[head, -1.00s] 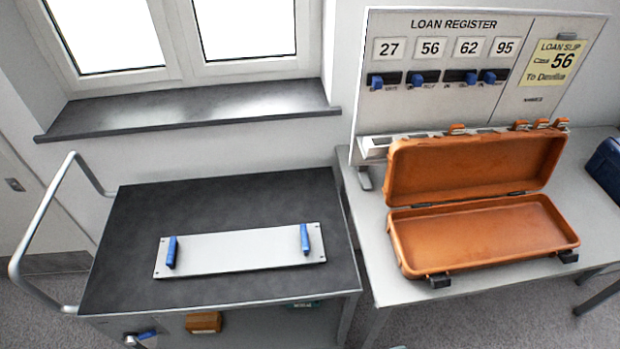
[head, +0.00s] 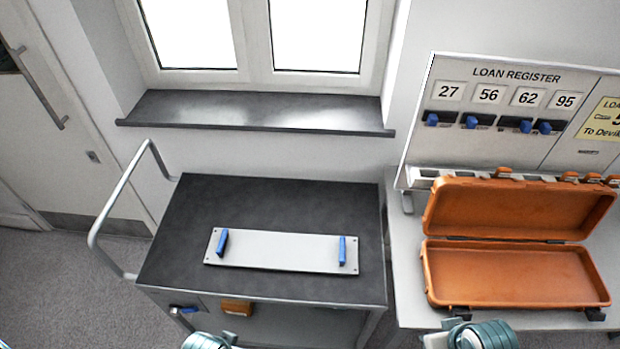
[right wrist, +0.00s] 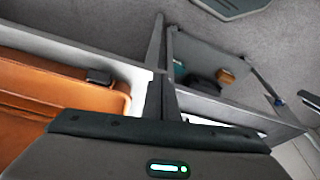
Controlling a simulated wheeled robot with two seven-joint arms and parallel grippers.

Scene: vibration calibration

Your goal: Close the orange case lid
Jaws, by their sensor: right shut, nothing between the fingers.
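The orange case (head: 515,278) stands open on the grey table at the right of the head view. Its lid (head: 520,208) is raised and leans back in front of the register board, with orange latches along its upper edge. Part of the orange case (right wrist: 45,90) also shows at the left of the right wrist view. My right gripper (right wrist: 170,85) is shut and empty, apart from the case. Only teal parts of my arms show at the bottom edge of the head view; my left gripper is out of sight.
A loan register board (head: 510,120) with blue sliders stands behind the case. A dark-topped trolley (head: 180,235) with a metal plate (head: 285,250) on it stands left of the table (head: 405,260), close beside it. Grey floor (head: 70,280) is clear at the left.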

